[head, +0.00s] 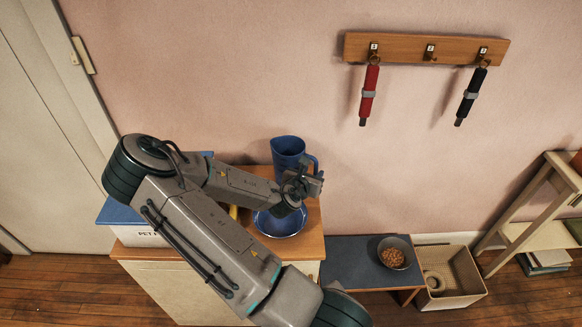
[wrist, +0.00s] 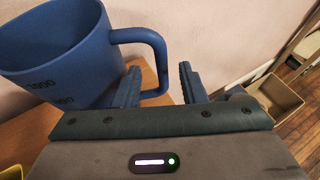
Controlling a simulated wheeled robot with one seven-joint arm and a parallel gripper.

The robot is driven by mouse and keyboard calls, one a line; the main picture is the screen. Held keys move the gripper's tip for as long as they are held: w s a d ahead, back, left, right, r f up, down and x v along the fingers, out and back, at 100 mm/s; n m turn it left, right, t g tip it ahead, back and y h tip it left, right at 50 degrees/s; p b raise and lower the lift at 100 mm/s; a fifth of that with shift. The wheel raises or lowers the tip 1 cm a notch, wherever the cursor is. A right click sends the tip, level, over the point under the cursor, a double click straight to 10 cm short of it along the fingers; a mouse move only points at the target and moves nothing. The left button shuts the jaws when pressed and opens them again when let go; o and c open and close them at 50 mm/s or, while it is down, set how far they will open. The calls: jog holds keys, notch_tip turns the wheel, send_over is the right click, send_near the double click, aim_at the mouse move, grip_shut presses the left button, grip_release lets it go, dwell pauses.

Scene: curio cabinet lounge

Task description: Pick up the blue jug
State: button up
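The blue jug (head: 287,152) stands upright at the back of a wooden-topped cabinet, against the pink wall. In the wrist view the jug (wrist: 60,50) fills the upper left, with dark measuring marks on its side and its handle on the right. My gripper (head: 314,184) is at the jug's right, near the handle. In the wrist view my gripper (wrist: 160,85) is open, its two fingers apart. The left finger overlaps the handle's lower part, and the right finger is clear to its right. I cannot tell whether a finger touches the handle.
A blue bowl (head: 281,225) sits in front of the jug on the cabinet top (head: 310,243). A blue-lidded box (head: 120,213) stands at the left. A lower blue-topped table (head: 345,252) holds a bowl of brown pellets (head: 394,253). A tan bin (head: 452,262) stands right of it.

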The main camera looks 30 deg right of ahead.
aim_at(315, 170)
jog(key=shift+p+x, duration=0.3)
jog(key=shift+x, duration=1.45)
jog(key=shift+s, duration=0.1)
grip_shut()
